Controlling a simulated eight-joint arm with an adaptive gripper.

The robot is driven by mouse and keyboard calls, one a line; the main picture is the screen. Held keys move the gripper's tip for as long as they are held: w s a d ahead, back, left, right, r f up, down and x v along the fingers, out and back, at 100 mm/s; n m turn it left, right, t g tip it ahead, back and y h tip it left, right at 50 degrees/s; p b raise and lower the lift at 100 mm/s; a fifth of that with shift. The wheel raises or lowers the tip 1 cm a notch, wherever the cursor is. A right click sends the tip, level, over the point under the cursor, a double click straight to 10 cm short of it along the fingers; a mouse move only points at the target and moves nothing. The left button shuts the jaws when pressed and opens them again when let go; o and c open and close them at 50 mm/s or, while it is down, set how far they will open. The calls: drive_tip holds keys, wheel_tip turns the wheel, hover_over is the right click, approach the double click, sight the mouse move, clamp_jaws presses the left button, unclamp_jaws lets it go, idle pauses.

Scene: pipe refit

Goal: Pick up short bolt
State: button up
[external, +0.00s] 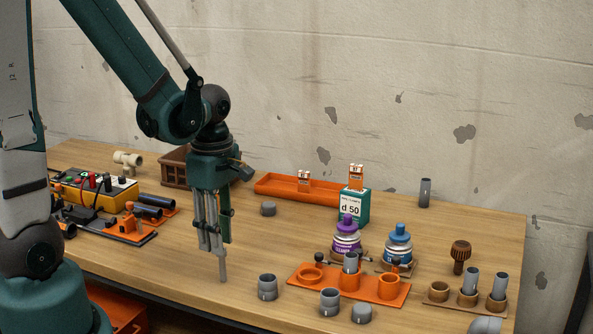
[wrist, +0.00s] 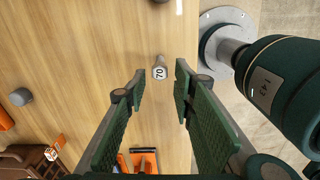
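A slim grey bolt-like piece (wrist: 159,72) marked "70" on its end shows in the wrist view, just beyond the gap between the fingertips. It seems to be the short bolt; no other bolt is clear enough to compare its length. In the external view a slim grey upright piece (external: 222,271), probably the same one, stands on the table directly below the fingers. My gripper (external: 216,250) points straight down over it. In the wrist view my gripper (wrist: 160,92) is open, with nothing between its fingers.
A grey pipe coupling (external: 267,287) stands to the right, near an orange fixture plate (external: 384,287). A purple-capped bottle (external: 346,237) and a blue-capped bottle (external: 398,246) stand behind the plate. An orange tray (external: 281,188) lies at the back. The table around the bolt is clear.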

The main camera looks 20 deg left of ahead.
sight(225, 277)
drive_tip(key=shift+f, duration=0.2)
idle(0.3)
drive_tip(key=shift+f+b, duration=0.4)
drive_tip(key=shift+f, duration=0.85)
drive_tip(key=shift+f, duration=0.1)
drive_tip(key=shift+d+f+b, duration=0.15)
drive_tip(key=shift+f+b, duration=0.35)
drive_tip(key=shift+f, duration=0.75)
drive_tip(key=shift+d+f+b, duration=0.1)
drive_tip(key=shift+f+b, duration=0.35)
drive_tip(key=shift+f, duration=0.8)
clamp_jaws()
